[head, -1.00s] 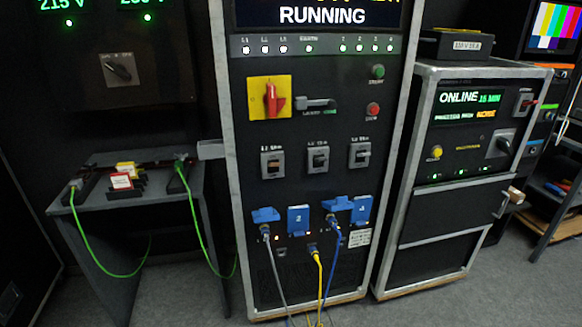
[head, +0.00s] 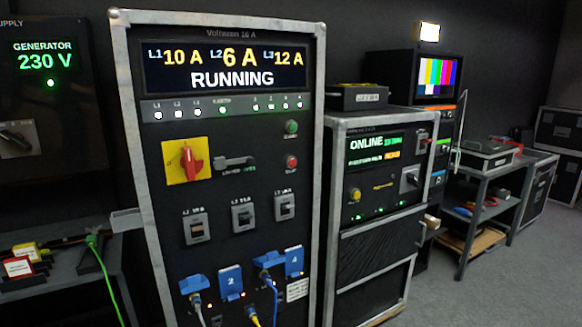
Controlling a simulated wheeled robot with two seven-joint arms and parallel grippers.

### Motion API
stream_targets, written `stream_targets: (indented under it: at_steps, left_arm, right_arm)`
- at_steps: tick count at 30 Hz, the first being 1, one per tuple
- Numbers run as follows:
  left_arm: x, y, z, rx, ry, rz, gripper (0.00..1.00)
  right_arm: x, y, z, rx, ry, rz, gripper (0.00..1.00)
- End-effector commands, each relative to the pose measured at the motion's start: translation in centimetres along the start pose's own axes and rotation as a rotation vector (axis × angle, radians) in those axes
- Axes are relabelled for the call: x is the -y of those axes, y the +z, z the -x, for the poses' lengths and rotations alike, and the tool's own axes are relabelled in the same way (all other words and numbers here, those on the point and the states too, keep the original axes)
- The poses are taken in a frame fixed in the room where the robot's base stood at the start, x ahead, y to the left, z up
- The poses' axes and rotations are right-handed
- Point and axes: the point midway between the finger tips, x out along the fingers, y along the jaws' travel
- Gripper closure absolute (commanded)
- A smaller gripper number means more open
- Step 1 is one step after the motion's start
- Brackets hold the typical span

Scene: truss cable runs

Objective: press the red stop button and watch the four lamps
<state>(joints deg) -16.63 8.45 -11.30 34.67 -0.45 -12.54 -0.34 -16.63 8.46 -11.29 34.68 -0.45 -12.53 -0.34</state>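The red stop button (head: 291,162) is on the right of the tall rack's front panel, below a green button (head: 291,127). The display (head: 225,67) reads L1 10 A, L2 6 A, L3 12 A and RUNNING. Neither of my grippers is in view, and nothing touches the button.
The rack (head: 316,200) also carries a red rotary switch on a yellow plate (head: 186,161), breakers and blue sockets with plugged cables. A smaller case (head: 332,240) reading ONLINE stands to its right. A bench (head: 110,290) is at left. Grey floor (head: 500,285) is open at right.

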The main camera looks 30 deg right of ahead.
Motion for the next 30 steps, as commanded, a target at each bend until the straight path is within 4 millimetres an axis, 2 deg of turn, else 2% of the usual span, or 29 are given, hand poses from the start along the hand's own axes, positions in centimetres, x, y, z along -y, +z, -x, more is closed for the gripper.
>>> stream_targets:
  at_steps: [11,20,30]
  left_arm:
    - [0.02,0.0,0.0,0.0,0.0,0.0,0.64]
    - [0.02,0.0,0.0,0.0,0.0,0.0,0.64]
    - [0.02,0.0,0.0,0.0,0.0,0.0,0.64]
  right_arm:
    - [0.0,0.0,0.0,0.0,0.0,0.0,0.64]
    - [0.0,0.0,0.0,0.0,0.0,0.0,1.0]
    - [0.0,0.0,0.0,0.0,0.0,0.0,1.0]
